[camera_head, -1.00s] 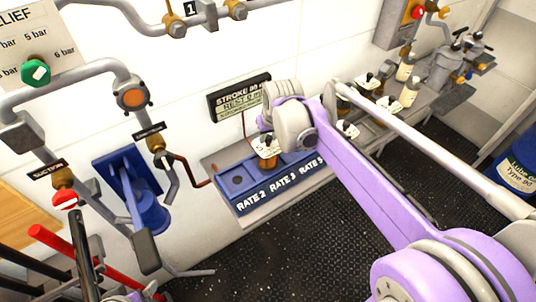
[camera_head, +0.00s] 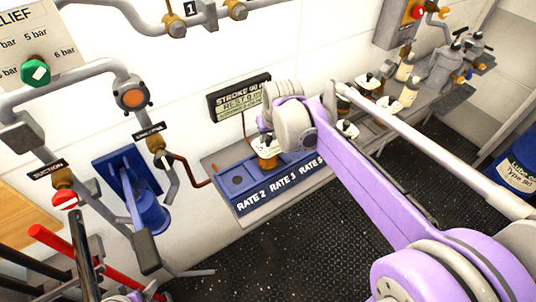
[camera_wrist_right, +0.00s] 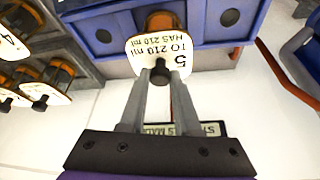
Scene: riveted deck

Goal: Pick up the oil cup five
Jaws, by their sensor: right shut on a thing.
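In the head view the cup (camera_head: 265,152) is at the blue rate block (camera_head: 238,183), and my right arm hides most of the gripper there. Whether the cup's base is still seated in the block is hard to tell. My left gripper cannot be made out in the head view.
Several other plated cups (camera_head: 383,104) stand on the grey shelf to the right. A display (camera_head: 240,97) hangs on the wall above the block. Black deck floor lies in front.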

